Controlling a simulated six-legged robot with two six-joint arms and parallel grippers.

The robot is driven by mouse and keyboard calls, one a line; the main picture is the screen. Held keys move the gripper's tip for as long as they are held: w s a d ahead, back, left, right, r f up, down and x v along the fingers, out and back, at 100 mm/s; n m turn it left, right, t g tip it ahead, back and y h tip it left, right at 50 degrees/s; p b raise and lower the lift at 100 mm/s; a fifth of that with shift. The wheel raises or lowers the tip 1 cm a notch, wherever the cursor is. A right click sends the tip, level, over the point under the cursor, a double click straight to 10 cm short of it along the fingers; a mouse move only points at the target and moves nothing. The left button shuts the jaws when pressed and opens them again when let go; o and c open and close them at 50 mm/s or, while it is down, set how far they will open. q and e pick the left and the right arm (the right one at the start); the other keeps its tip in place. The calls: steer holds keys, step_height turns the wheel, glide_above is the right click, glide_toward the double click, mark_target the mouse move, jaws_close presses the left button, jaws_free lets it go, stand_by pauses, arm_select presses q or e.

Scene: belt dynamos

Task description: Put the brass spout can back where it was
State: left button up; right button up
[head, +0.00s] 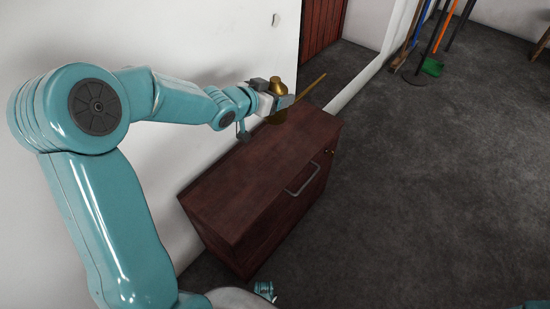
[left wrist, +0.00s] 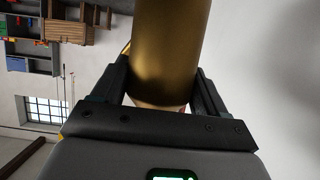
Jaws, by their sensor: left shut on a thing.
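The brass spout can (head: 277,88) is at the far end of the dark red wooden cabinet (head: 245,170) in the head view. Its thin spout points up and to the right. My left gripper (head: 275,101) is shut on the can's body. The can's base is close to the cabinet top; I cannot tell whether it touches. In the left wrist view the can's gold body (left wrist: 168,50) fills the space between the two dark fingers of my left gripper (left wrist: 165,88). My right gripper is not clearly seen.
The cabinet top is otherwise bare, with a metal handle (head: 303,179) on its front. A white wall (head: 215,40) runs along its left side. Brooms and long-handled tools (head: 432,66) stand at the upper right. The dark floor (head: 430,190) is clear.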

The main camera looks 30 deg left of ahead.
arm_select(q)
step_height(320, 180, down, 19)
steer(key=b, duration=0.6)
steer(key=shift+r, duration=0.3)
steer(key=o, duration=1.5)
steer(key=shift+f+b, duration=0.2)
steer(key=shift+b, duration=0.1)
steer(key=shift+c, duration=0.2)
